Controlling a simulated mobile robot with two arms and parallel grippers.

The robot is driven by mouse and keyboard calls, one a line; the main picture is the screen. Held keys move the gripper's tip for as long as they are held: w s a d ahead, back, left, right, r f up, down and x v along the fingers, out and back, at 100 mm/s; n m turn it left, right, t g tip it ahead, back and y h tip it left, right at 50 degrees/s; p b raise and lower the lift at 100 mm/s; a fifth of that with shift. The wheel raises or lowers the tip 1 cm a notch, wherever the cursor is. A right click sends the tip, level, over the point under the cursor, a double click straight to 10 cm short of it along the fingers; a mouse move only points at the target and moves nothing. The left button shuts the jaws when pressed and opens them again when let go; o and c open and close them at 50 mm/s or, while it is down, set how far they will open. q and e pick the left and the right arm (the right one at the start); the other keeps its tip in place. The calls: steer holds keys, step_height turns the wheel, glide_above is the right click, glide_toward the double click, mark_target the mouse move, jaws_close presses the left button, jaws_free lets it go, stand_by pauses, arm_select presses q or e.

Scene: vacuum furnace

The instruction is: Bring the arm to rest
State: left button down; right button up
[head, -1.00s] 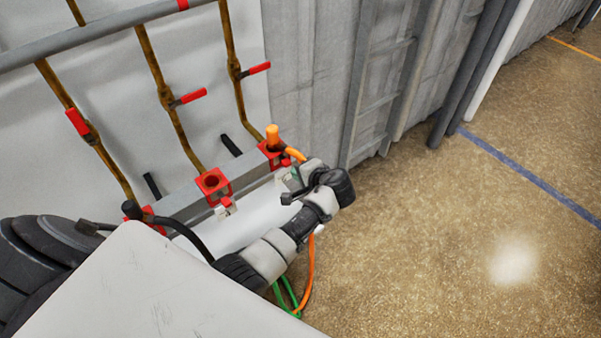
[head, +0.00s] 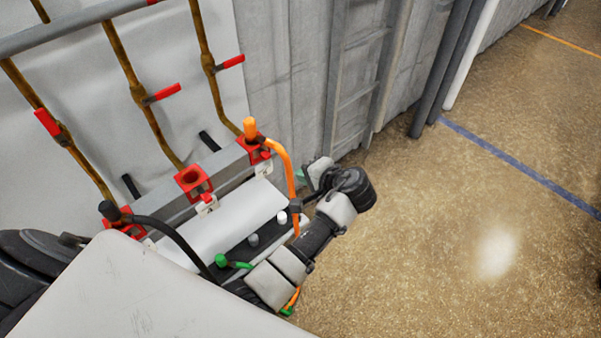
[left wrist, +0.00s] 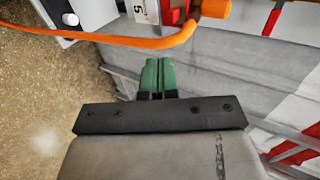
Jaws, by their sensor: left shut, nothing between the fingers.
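My left arm (head: 318,232) comes in from the lower left of the head view, with its wrist bent back toward the wall. The left gripper (head: 302,172) is small and partly hidden there, beside the orange cable. In the left wrist view its green fingers (left wrist: 157,75) are together with nothing between them. They point toward the orange cable (left wrist: 120,40) and appear apart from it. The right gripper is not in view.
An orange plug (head: 250,128) stands in a red socket beside an open red socket (head: 193,180). A black plug (head: 109,210) with a black cable is at left. Pipes with red-handled valves (head: 162,93) run up the wall. The floor (head: 440,250) at right is clear.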

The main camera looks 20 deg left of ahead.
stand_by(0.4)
arm_select(q)
steer(key=s+d+f+m+g+h, duration=0.1)
steer(key=s+f+m+h, duration=0.15)
steer(key=s+f, duration=0.85)
steer(key=s+f+m+h, duration=0.15)
steer(key=f+h, duration=0.25)
steer(key=f, duration=1.5)
steer(key=s+a+f+n+h, duration=0.1)
steer(key=s+f, duration=0.4)
steer(key=s, duration=0.5)
steer(key=s+a+f+n+g+h+b, duration=0.1)
steer(key=s+f, duration=0.4)
steer(key=s, duration=0.6)
steer(key=s+a+f+n+g+h, duration=0.1)
steer(key=s+f+n, duration=0.3)
steer(key=s, duration=0.6)
steer(key=shift+s+a+f+h, duration=0.35)
steer(key=shift+a+f+h, duration=0.15)
steer(key=shift+h, duration=0.35)
steer(key=shift+d, duration=0.1)
